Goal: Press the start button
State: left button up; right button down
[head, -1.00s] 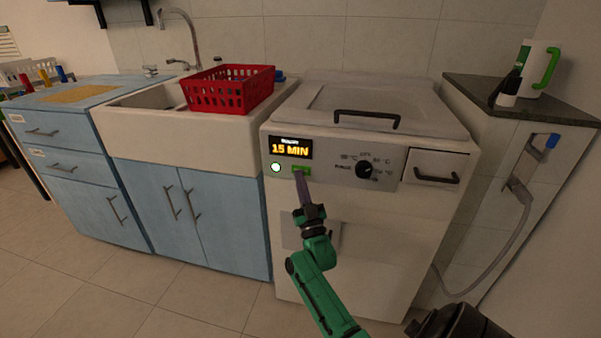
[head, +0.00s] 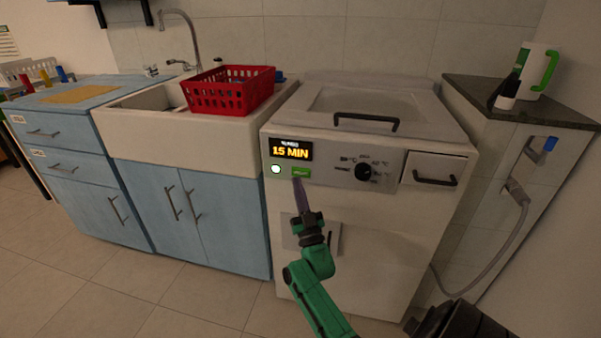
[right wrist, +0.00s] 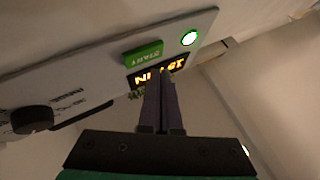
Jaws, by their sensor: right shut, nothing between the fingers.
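The white washing machine (head: 370,235) has a green start button (head: 301,173) on its front panel. The button also shows in the right wrist view (right wrist: 143,53), upside down, with "START" on it. Above it a display (head: 291,149) reads "15 MIN". A round light (head: 276,169) left of the button glows white-green. My right gripper (head: 297,183) is shut and empty, its fingertips just below the button in the head view. In the right wrist view the fingertips (right wrist: 160,78) overlap the display and appear beside the button; I cannot tell whether they touch the panel. My left gripper is out of view.
A dark dial (head: 363,172) and a drawer with a handle (head: 435,180) sit right of the button. A red basket (head: 230,92) stands on the sink at left. A white and green jug (head: 537,72) stands on the right counter. Floor in front is clear.

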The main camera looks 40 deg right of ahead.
jog(key=s+a+p, duration=0.2)
jog(key=a, duration=0.1)
jog(key=shift+s+a+r, duration=0.1)
jog(key=shift+s+a, duration=0.15)
jog(key=shift+a, duration=0.05)
dwell(0.6)
